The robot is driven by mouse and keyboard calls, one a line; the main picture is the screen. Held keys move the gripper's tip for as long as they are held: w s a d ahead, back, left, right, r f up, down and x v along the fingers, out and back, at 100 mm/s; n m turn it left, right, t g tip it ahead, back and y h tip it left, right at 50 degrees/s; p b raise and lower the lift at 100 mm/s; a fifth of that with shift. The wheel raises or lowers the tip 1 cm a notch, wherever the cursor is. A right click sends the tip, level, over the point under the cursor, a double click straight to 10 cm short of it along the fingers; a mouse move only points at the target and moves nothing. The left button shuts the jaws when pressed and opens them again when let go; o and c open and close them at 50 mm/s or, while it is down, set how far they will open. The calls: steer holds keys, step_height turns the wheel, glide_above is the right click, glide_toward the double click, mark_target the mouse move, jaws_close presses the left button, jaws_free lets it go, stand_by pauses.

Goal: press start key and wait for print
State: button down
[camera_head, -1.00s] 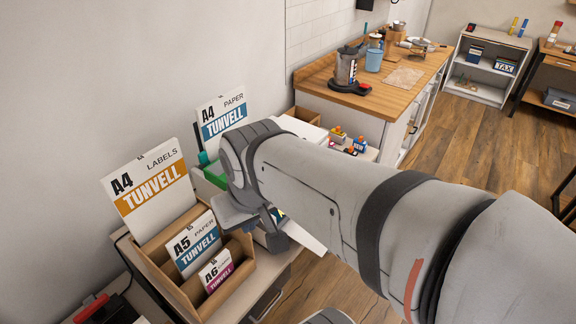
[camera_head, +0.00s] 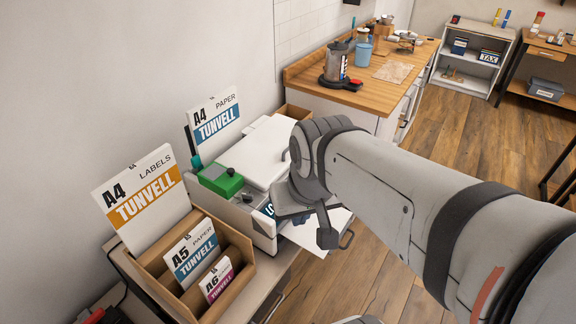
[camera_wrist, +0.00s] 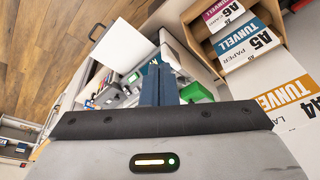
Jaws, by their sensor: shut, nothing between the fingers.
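The white printer (camera_head: 265,148) stands against the wall beside the paper boxes, with a green block (camera_head: 220,180) on its near left end. A white sheet or tray (camera_head: 325,234) sticks out at its front, partly behind my arm. In the wrist view my dark blue fingers (camera_wrist: 158,85) are shut together and empty, in front of the printer (camera_wrist: 125,45), whose green block (camera_wrist: 196,92) shows to the right. I cannot make out the start key.
A wooden organiser (camera_head: 238,268) holds A5 and A6 paper packs at the near left, by a tall A4 labels box (camera_head: 140,197). An A4 paper box (camera_head: 214,125) stands behind the printer. A wooden counter (camera_head: 390,98) lies beyond. Floor is open at the right.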

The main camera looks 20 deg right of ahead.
steer(key=w+a+f+m+g+y+b, duration=0.15)
steer(key=w+f+m+y, duration=0.25)
steer(key=m, duration=0.4)
steer(key=w+a+f+m+g+y, duration=0.1)
steer(key=w+a+f+m+y, duration=0.3)
steer(key=m, duration=0.3)
steer(key=w+d+f+m+t+y, duration=0.35)
steer(key=w+d+m+t, duration=0.25)
steer(key=w+m, duration=0.45)
steer(key=w+d+f+m+t+h+b, duration=0.1)
steer(key=w+d+f+m+t+h, duration=0.1)
steer(key=d+m, duration=0.7)
steer(key=w+d+f+m+t+h, duration=0.2)
steer(key=d+f+m+t+h, duration=0.2)
steer(key=d+f+m+t, duration=0.3)
steer(key=shift+d+m+b, duration=0.35)
steer(key=shift+d+m, duration=0.55)
steer(key=shift+m, duration=0.25)
steer(key=shift+w+f, duration=0.1)
steer(key=w+a+f+b, duration=0.2)
steer(key=f+b, duration=0.1)
steer(key=w+a+f+b, duration=0.1)
steer(key=f, duration=0.1)
steer(key=shift+w+f+b, duration=0.25)
steer(key=shift+b, duration=0.05)
steer(key=shift+w+a+f+b, duration=0.3)
steer(key=shift+w+f+b, duration=0.1)
steer(key=shift+w+f, duration=0.1)
